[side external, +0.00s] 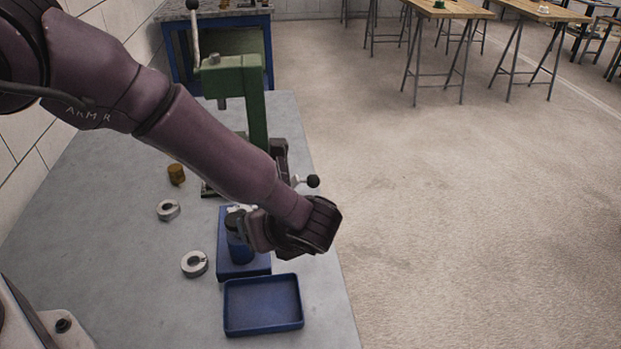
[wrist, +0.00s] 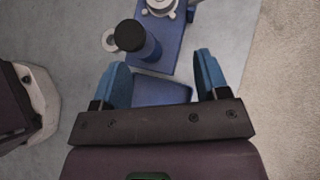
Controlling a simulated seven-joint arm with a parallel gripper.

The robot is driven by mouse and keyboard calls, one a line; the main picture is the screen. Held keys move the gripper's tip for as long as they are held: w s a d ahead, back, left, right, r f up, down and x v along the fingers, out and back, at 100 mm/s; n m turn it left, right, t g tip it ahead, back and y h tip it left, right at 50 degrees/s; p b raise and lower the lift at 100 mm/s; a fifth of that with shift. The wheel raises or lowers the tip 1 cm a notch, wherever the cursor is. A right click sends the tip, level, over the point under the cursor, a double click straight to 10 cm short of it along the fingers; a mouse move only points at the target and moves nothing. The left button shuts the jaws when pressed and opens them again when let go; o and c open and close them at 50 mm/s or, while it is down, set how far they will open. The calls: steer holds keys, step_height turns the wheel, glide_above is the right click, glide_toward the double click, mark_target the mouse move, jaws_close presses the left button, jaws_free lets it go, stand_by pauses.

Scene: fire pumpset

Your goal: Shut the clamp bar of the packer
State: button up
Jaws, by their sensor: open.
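The packer appears to be the blue base (side external: 243,268) with an upright blue cylinder (side external: 239,250) that has a dark round top. In the wrist view the cylinder (wrist: 150,48) stands on the blue base, with a silver fitting (wrist: 160,6) farther up at the picture's top edge. I cannot make out the clamp bar for certain; my arm hides part of the fixture in the side view. My gripper (wrist: 162,75) is open and empty. Its blue fingers are apart, with the cylinder ahead of them in the wrist view. The side view does not show the fingers clearly.
A blue tray (side external: 264,305) lies in front of the base. Two metal rings (side external: 194,264) and a brass-coloured piece (side external: 176,174) lie to the left. A green press (side external: 254,105) stands behind. A black-knobbed lever (side external: 313,181) sticks out right of my arm. The table's left front is clear.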

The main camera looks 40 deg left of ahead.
mark_target(312, 182)
steer(key=w+d+m+t+y, duration=0.2)
steer(key=w+d+m+t, duration=0.5)
steer(key=m, duration=0.6)
steer(key=shift+g, duration=0.4)
steer(key=x, duration=1.4)
steer(key=shift+a+f, duration=0.1)
steer(key=shift+a, duration=0.1)
steer(key=shift+d, duration=0.1)
steer(key=c, duration=1.1)
steer(key=shift+s, duration=0.1)
